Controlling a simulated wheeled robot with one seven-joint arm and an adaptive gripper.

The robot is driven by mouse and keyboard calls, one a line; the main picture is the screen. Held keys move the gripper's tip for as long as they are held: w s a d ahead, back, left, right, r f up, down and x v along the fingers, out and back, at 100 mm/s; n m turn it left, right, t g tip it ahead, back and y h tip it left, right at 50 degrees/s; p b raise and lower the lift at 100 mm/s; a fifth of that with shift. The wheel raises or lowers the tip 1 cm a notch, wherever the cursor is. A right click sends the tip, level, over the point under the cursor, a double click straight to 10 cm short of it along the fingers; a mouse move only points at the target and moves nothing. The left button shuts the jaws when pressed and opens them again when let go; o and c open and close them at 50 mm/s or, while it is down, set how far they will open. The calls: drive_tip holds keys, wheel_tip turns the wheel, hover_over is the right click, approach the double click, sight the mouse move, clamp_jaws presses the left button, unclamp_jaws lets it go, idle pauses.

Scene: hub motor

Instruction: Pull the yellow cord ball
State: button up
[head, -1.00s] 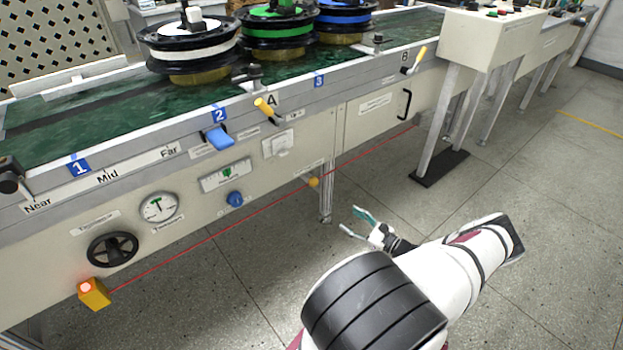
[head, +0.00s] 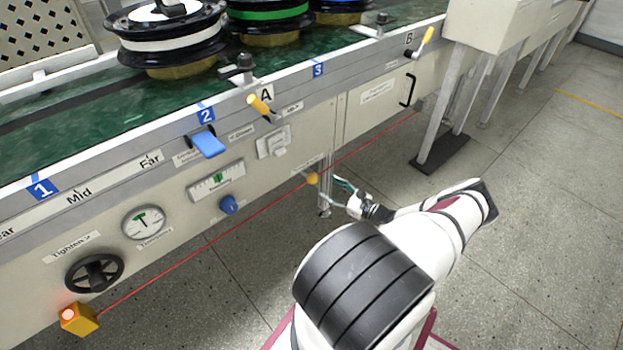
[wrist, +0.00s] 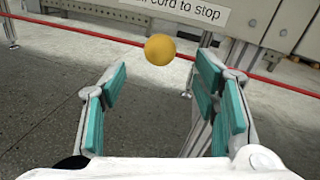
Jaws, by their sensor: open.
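The yellow cord ball (head: 312,179) hangs on the red cord (head: 250,222) along the front of the machine. In the wrist view the ball (wrist: 160,49) shows ahead of my gripper (wrist: 160,85), between and beyond the open teal-padded fingers. The fingers do not touch it. In the head view my gripper (head: 337,191) is just right of the ball, close to the machine's leg. A label ending "cord to stop" (wrist: 185,12) is just above the ball.
A metal leg (head: 325,193) stands right behind the gripper. A blue knob (head: 229,204), a black handwheel (head: 94,273) and an orange box with a lit lamp (head: 79,319) are on the front panel. The floor in front is clear.

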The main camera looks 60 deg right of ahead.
sight(313, 179)
drive_tip(key=w+b, duration=0.1)
drive_tip(key=w, duration=0.8)
drive_tip(key=shift+d+b, duration=0.2)
drive_tip(key=shift+b, duration=0.1)
clamp_jaws()
drive_tip(key=shift+s, duration=0.1)
